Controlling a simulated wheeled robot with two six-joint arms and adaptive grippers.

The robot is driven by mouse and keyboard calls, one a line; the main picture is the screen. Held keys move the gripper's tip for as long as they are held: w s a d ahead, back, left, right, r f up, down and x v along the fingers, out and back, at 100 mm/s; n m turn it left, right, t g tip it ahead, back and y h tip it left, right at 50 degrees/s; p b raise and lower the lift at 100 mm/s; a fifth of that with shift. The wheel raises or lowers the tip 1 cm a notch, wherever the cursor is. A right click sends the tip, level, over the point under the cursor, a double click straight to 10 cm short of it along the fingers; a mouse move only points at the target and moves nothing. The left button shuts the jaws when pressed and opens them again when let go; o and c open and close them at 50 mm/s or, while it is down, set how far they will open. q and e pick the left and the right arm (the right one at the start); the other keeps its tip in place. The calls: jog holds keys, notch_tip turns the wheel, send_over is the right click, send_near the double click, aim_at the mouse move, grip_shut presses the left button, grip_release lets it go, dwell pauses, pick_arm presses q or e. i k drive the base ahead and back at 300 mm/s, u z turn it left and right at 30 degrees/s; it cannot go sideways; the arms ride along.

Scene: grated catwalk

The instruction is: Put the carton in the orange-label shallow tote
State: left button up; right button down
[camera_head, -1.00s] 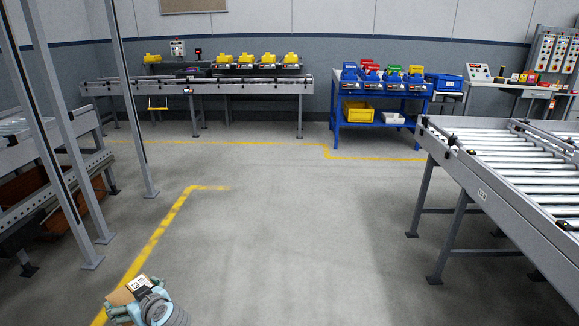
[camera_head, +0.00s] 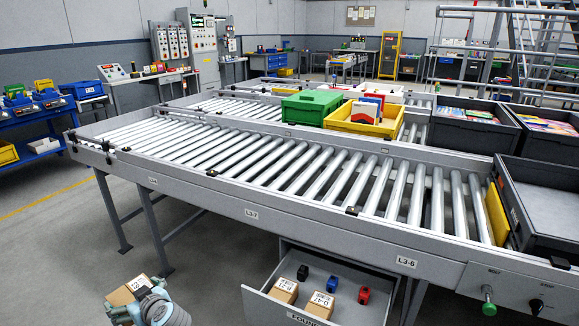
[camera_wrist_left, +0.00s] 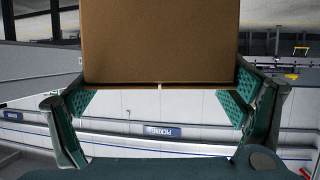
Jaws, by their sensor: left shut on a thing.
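A small brown carton (camera_head: 127,291) with a white printed label is held by my left gripper (camera_head: 143,299) at the bottom left of the head view, low above the floor. In the left wrist view the carton (camera_wrist_left: 160,42) sits between the two green finger pads (camera_wrist_left: 162,105). An empty-looking black tote (camera_head: 545,205) stands at the right end of the roller conveyor, cut by the frame edge. My right gripper is not in view.
The roller conveyor (camera_head: 300,205) crosses the view. An open drawer (camera_head: 300,312) under it holds cartons and small coloured items. A green bin (camera_head: 311,107), a yellow bin (camera_head: 363,122) and filled dark totes (camera_head: 470,130) stand farther back. Grey floor (camera_head: 60,240) is clear at left.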

aim_at(552, 223)
jog(key=z, duration=2.05)
